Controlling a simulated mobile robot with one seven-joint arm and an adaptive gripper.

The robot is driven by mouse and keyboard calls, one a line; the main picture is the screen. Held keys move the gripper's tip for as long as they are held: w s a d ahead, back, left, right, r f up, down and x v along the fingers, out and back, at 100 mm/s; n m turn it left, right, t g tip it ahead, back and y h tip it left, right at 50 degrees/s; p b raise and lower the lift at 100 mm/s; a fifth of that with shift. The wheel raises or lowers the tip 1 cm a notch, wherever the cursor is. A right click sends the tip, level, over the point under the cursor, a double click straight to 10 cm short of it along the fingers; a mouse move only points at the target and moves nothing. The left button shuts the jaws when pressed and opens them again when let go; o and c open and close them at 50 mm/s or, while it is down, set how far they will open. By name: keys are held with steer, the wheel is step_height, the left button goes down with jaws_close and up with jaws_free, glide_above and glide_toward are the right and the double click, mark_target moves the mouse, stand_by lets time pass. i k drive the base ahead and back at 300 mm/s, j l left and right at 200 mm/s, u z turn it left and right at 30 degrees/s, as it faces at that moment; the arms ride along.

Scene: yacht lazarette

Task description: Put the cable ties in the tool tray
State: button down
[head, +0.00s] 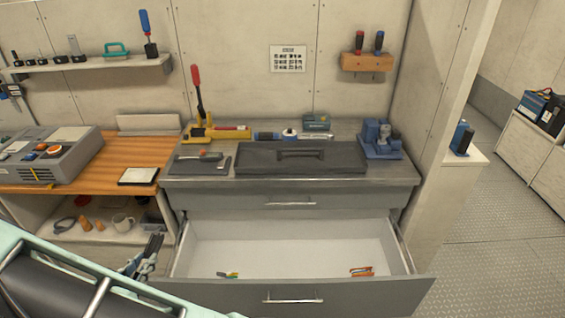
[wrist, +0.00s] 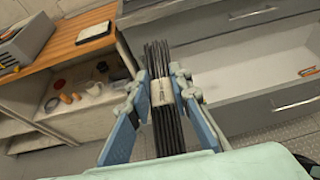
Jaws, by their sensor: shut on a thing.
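The cable ties (wrist: 162,95) are a bundle of long black strips with a white band around the middle. My gripper (wrist: 164,82) is shut on the bundle, with a blue finger on each side, and the strips stand out past both fingertips. In the head view my gripper (head: 147,261) is low at the left, beside the open drawer's left side, with the dark ties partly hidden. A dark grey, flat tray with a raised handle (head: 255,162) lies on the grey worktop and looks like the tool tray; its inside is hard to make out.
The open drawer (head: 285,245) juts out below the worktop, with small tools near its front. A blue tool (head: 381,140) stands right of the tray, and a dark mat (head: 180,166) with a tool lies left. A wooden bench (head: 120,150) adjoins on the left.

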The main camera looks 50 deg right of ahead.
mark_target(270, 157)
steer(key=i+j+u, duration=0.35)
steer(key=j+u, duration=0.15)
steer(key=i+j+u, duration=0.45)
steer(key=i+j+z, duration=0.2)
steer(key=i, duration=0.2)
steer(key=i+j+z, duration=0.2)
steer(key=i, duration=0.2)
steer(key=i+z, duration=0.15)
steer(key=z, duration=0.35)
steer(key=i+z, duration=0.15)
steer(key=z, duration=0.3)
steer(key=i+z, duration=0.1)
steer(key=z, duration=0.7)
steer(key=i+j+z, duration=0.15)
steer(key=z, duration=0.25)
steer(key=j+z, duration=0.1)
steer(key=z, duration=0.35)
steer(key=i+j+z, duration=0.1)
steer(key=z, duration=0.3)
steer(key=i+j+z, duration=0.1)
steer(key=z, duration=0.3)
steer(key=j+z, duration=0.3)
steer(key=z, duration=0.15)
steer(key=i+j+z, duration=0.1)
steer(key=j+z, duration=0.15)
steer(key=i+j+z, duration=0.1)
steer(key=j+z, duration=0.15)
